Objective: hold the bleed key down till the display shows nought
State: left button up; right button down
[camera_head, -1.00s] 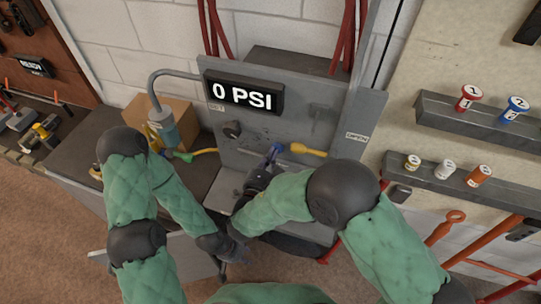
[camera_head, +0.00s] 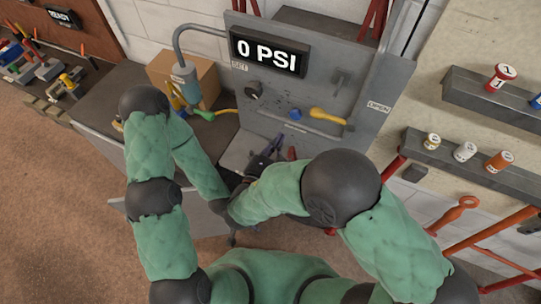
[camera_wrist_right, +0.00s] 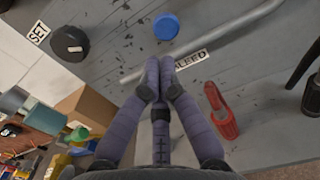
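The display (camera_head: 270,52) on the grey panel reads 0 PSI. The bleed key is a round blue button (camera_head: 295,113) on the panel; it also shows in the right wrist view (camera_wrist_right: 166,26), by the BLEED label (camera_wrist_right: 190,60). My right gripper (camera_head: 277,141) is below the key in the head view, apart from it. In the right wrist view its purple fingers (camera_wrist_right: 155,80) are together with nothing between them, and a gap shows between tips and key. My left gripper (camera_head: 232,236) is mostly hidden by my right forearm; its fingers cannot be made out.
A black knob (camera_head: 253,91) at the SET label and a yellow lever (camera_head: 328,115) flank the key. A cardboard box (camera_head: 190,72) and grey pipe stand left. Spool shelves (camera_head: 460,155) are right. A red part (camera_wrist_right: 222,112) lies near the right fingers.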

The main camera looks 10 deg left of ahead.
jog(key=v, duration=0.5)
jog(key=shift+s, duration=0.1)
jog(key=shift+s, duration=0.1)
dwell(0.5)
